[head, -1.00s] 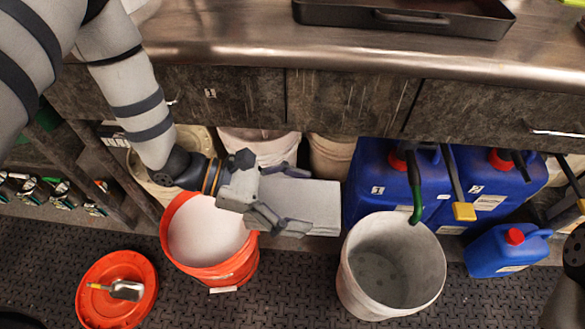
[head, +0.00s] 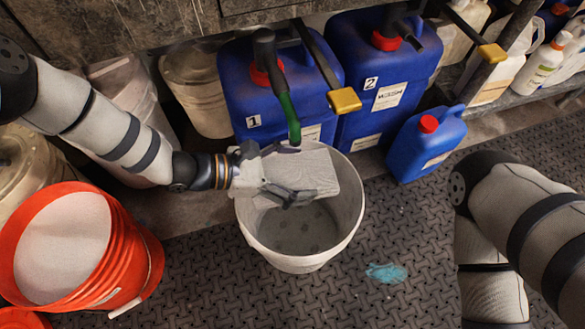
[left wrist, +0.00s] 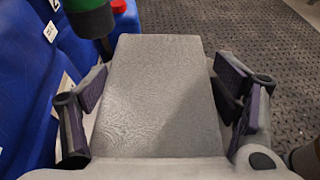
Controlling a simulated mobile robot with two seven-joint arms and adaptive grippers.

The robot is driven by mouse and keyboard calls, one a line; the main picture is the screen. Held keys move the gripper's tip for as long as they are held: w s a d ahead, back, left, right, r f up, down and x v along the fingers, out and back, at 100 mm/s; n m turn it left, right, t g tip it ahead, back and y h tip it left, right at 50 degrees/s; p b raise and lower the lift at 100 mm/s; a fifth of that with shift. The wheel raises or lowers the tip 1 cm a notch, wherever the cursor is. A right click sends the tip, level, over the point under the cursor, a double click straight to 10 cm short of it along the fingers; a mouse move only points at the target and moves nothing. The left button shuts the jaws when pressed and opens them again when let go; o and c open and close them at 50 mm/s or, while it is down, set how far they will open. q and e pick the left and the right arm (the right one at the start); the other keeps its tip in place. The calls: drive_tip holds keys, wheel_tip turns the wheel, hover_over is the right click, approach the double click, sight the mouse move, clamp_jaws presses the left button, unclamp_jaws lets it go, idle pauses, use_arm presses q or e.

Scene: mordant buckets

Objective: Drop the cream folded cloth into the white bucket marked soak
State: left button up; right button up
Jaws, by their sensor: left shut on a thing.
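The folded cloth (head: 305,174) looks pale grey-cream and flat, like a slab. My left gripper (head: 290,180) is shut on it and holds it over the back part of the white bucket (head: 297,262). The bucket stands on the floor, open and apparently empty; no marking on it can be read from here. In the left wrist view the cloth (left wrist: 160,95) fills the middle, between the fingers of my left gripper (left wrist: 160,100). My right arm shows at the right of the head view, but its gripper is out of sight.
An orange bucket (head: 130,262) with white contents stands at the left. Blue jugs marked 1 (head: 235,85) and 2 (head: 370,75) stand behind the white bucket, with a green-ended tap (head: 289,118) close to the cloth. A small blue jug (head: 424,146) stands to the right.

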use_arm(q)
wheel_tip(320, 180, down, 6)
drive_tip(key=b, duration=0.3)
drive_tip(key=shift+a+r+b, duration=0.1)
drive_tip(key=shift+r+b, duration=0.05)
drive_tip(key=shift+b, duration=0.2)
use_arm(e)
drive_tip(key=f, duration=0.1)
drive_tip(key=s+f, duration=0.1)
drive_tip(key=f, duration=0.1)
drive_tip(key=shift+s+a+g, duration=0.15)
drive_tip(key=shift+s+g, duration=0.05)
drive_tip(key=shift+g, duration=0.2)
use_arm(q)
drive_tip(key=o, duration=1.1)
drive_tip(key=v, duration=1.2)
